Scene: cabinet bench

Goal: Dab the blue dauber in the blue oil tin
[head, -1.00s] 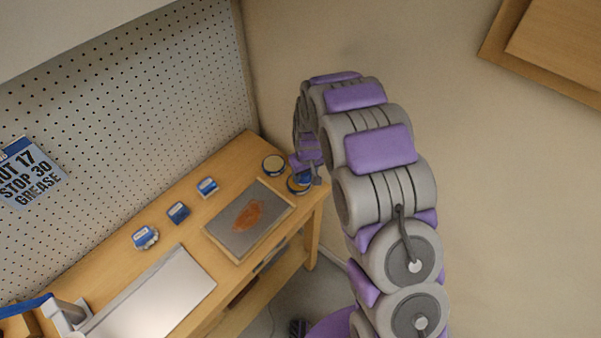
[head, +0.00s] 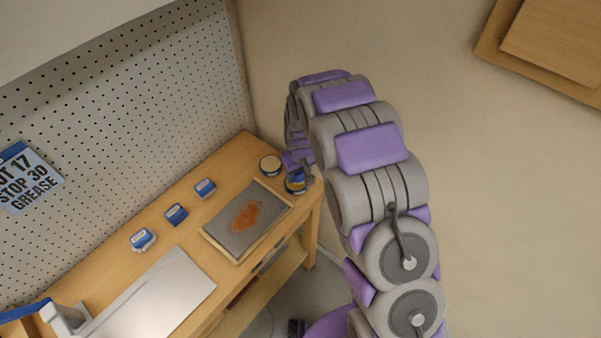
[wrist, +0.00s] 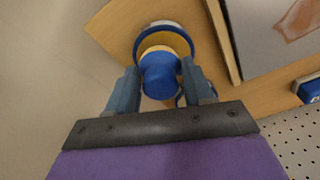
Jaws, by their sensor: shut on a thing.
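My gripper (wrist: 160,82) is shut on the blue dauber (wrist: 160,72), with a finger on either side of its rounded blue handle. In the wrist view the dauber overlaps a round blue-and-tan tin (wrist: 184,42) at the bench corner. I cannot tell whether the dauber's underside touches the tin's contents.
A framed grey plate (head: 270,215) with a rust-brown patch lies beside the tins. Three small blue-and-white items, (head: 204,188), (head: 175,214) and (head: 142,239), line the back of the bench (head: 237,155). A pegboard (head: 130,90) stands behind. A pale panel (head: 160,295) lies at front left.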

